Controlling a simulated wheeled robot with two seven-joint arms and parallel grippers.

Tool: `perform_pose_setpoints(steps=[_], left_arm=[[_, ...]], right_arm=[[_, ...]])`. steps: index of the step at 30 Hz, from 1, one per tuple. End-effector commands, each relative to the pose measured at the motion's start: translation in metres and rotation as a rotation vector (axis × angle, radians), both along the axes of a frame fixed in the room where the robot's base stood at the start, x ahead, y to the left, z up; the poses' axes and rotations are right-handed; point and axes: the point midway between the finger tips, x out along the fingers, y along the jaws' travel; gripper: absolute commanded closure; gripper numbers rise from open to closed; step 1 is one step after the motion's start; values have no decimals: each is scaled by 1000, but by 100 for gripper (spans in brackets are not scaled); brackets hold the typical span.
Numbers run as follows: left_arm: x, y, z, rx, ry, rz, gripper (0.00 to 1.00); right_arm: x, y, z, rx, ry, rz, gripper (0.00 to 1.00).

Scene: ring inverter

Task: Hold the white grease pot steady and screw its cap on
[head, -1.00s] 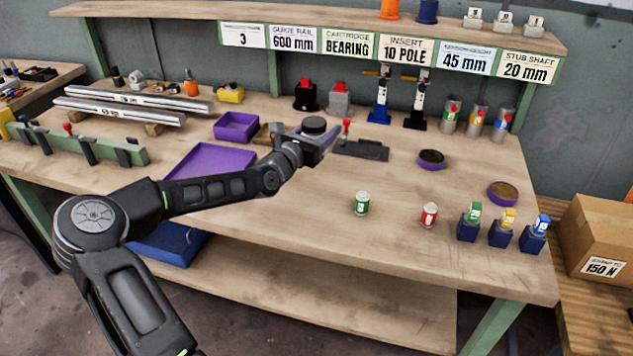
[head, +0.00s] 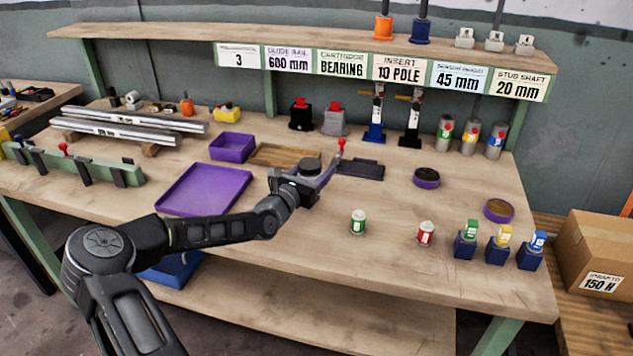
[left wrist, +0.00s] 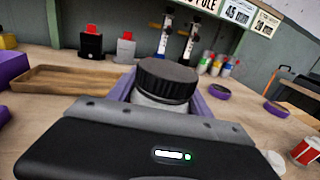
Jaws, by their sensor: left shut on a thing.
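The white grease pot (left wrist: 160,102) stands upright between my left gripper's purple-grey fingers in the left wrist view. A black ribbed cap (left wrist: 167,80) sits on its top; whether it is tight I cannot tell. In the head view the black cap (head: 309,165) shows above my left gripper (head: 318,180), which is shut on the pot. The pot's lower part is hidden by the gripper, and whether it touches the bench is unclear. My right gripper is not in view.
A wooden tray (head: 265,155) and a purple tray (head: 203,190) lie to the left. A black plate (head: 362,168) lies behind right. A green-labelled can (head: 358,222) and a red-labelled can (head: 426,233) stand to the right. The bench front between them is clear.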

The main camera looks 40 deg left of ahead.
Motion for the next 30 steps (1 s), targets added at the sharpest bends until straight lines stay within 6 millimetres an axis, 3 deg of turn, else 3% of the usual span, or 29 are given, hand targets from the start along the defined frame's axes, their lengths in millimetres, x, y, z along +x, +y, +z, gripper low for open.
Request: perform_pose_setpoints(steps=[5,13,25,26,30], left_arm=[[0,0,-3,0,0,0,100],[0,-1,-35,-2,0,-1,100],[0,0,-41,-1,0,0,100],[0,0,-41,0,1,-1,42],[0,0,-40,0,1,-1,30]], right_arm=[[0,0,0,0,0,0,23],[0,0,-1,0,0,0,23],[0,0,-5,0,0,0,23],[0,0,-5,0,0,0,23],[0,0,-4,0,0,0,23]])
